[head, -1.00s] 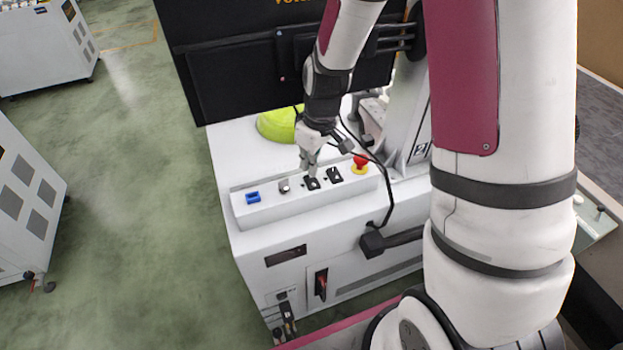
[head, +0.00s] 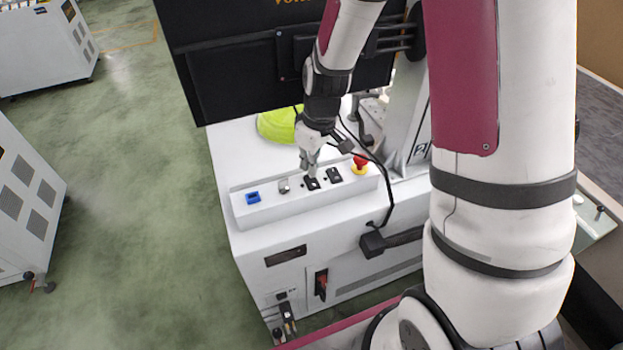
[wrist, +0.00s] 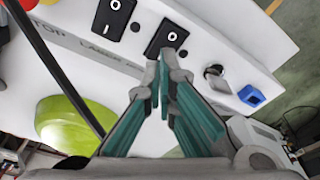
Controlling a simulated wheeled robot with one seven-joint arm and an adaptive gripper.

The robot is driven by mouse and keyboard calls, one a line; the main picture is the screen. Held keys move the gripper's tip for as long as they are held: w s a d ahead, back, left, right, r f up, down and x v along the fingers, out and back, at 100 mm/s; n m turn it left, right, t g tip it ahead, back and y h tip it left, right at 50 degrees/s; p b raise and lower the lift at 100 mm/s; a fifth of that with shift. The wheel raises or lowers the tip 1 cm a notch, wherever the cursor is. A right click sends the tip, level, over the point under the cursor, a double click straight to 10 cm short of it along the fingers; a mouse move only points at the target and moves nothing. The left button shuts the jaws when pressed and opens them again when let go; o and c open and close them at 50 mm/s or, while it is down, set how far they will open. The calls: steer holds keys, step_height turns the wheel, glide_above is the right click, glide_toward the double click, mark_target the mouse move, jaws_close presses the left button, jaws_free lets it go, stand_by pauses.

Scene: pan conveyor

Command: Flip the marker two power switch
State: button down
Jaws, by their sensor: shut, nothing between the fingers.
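A white control box (head: 235,209) carries two black rocker switches. The left one in the head view (head: 312,184) is right below my gripper (head: 310,170), and the other switch (head: 334,175) is to its right. In the wrist view, my gripper (wrist: 165,62) is shut and empty, its tips at the near edge of the black switch (wrist: 166,38). Whether they touch it I cannot tell. The other switch (wrist: 113,16) shows to the left with its O and I marks. The fingertips hide part of the nearer switch, and its O mark shows.
A red emergency button (head: 360,162) on a yellow base is right of the switches. A silver knob (head: 284,186) and a blue part (head: 252,197) are left. A yellow-green dome (head: 277,124) and black screen (head: 240,82) stand behind. A black cable hangs close by.

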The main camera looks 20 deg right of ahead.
steer(key=shift+f+b, duration=0.6)
steer(key=shift+f, duration=0.4)
stand_by(0.6)
steer(key=shift+r+p, duration=2.2)
steer(key=shift+r, duration=1.35)
steer(key=s+r+m+t, duration=0.1)
steer(key=s+r, duration=0.4)
steer(key=r, duration=0.3)
steer(key=s+r+m, duration=0.2)
steer(key=s+r, duration=0.3)
steer(key=r, duration=0.3)
steer(key=s+r+m+t, duration=0.1)
steer(key=s+r, duration=0.2)
steer(key=s, duration=0.4)
steer(key=s+r+m+t, duration=0.1)
steer(key=s+r+m, duration=0.1)
steer(key=s, duration=0.6)
steer(key=shift+d+r+h, duration=0.15)
steer(key=shift+r+h, duration=0.25)
steer(key=shift+r, duration=0.3)
